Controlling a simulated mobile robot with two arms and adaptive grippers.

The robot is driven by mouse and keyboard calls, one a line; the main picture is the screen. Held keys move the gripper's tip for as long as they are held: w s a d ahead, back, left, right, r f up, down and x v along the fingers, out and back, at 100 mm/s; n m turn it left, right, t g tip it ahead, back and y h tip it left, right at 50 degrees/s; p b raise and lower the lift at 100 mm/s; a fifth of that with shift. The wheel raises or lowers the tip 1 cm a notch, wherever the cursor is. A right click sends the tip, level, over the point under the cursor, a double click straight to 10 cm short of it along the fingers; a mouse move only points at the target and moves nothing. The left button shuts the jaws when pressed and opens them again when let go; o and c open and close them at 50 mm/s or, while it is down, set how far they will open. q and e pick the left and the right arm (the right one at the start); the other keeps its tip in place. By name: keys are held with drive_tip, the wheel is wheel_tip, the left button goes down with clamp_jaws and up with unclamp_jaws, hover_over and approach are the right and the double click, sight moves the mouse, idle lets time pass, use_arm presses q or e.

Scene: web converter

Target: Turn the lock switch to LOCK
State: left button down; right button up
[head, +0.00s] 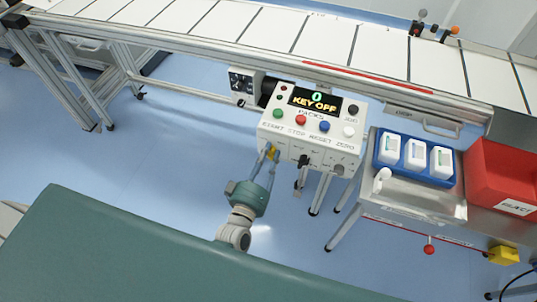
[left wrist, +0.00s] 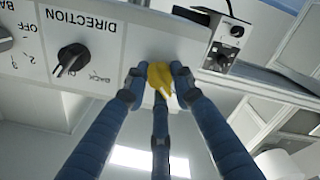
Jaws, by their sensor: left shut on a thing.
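A white control box (head: 310,128) stands at the front of the conveyor, its display reading "0" and "KEY OFF". My left gripper (head: 269,160) is at the lower left of its front. In the left wrist view the gripper's blue fingers (left wrist: 158,84) are shut around a yellow switch piece (left wrist: 160,74) at the panel's end, beside the DIRECTION knob (left wrist: 73,58). The fingers partly hide the yellow piece, and no LOCK lettering can be read near it. My right gripper is not in view.
A blue tray (head: 405,170) with white packs and a red bin (head: 500,170) stand to the right. The conveyor (head: 270,30) runs behind. Floor to the left (head: 150,160) is clear.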

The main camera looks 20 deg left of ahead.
use_arm(q)
drive_tip(key=shift+w+a+r, duration=0.2)
drive_tip(key=shift+r, duration=0.2)
drive_tip(key=c, duration=1.5)
unclamp_jaws()
drive_tip(key=shift+f, duration=0.35)
drive_tip(key=s, duration=1.2)
drive_tip(key=shift+a, duration=0.2)
